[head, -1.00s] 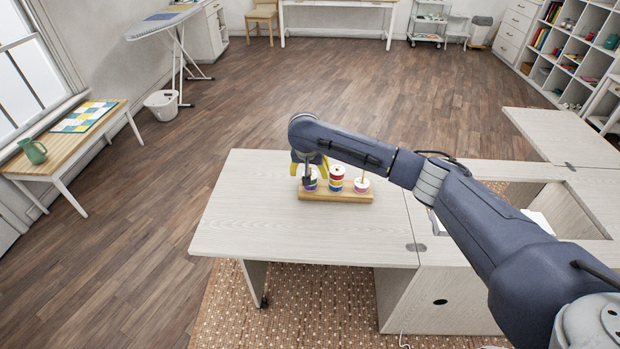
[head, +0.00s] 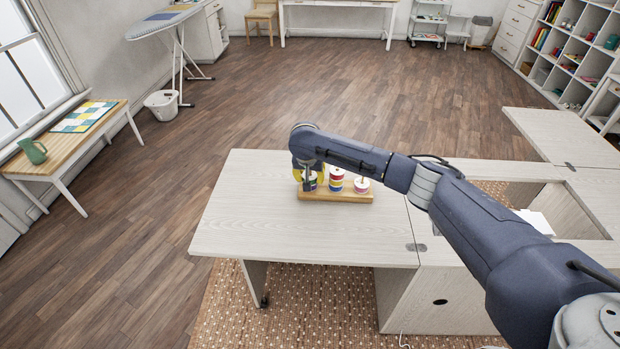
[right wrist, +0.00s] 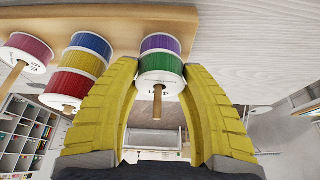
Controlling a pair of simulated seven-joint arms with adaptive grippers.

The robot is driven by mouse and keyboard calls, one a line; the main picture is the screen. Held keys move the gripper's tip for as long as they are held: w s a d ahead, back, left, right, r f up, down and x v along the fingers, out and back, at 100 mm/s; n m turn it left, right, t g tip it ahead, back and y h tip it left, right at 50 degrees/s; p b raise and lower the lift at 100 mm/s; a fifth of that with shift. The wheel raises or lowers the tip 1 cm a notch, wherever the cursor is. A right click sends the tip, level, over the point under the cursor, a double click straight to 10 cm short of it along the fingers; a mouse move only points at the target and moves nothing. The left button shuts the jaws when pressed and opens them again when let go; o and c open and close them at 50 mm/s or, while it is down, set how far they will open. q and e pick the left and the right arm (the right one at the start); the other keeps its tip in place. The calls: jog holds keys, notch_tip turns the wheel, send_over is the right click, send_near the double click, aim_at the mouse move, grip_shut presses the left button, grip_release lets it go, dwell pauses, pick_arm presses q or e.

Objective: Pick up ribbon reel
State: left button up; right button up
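The wooden peg stand (head: 350,196) is on the pale table and carries three stacks of ribbon reels. The left stack (head: 311,186) is partly hidden by my right gripper in the head view. My left gripper is not in view.
The pale table top (head: 300,235) is clear in front of the stand. An open cabinet recess (head: 535,205) lies to the right.

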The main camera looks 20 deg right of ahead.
jog(key=c, duration=0.4)
jog(key=shift+r, duration=0.15)
notch_tip(320, 180, up, 20)
jog(key=shift+f, duration=0.15)
dwell(0.6)
jog(key=shift+c, duration=0.2)
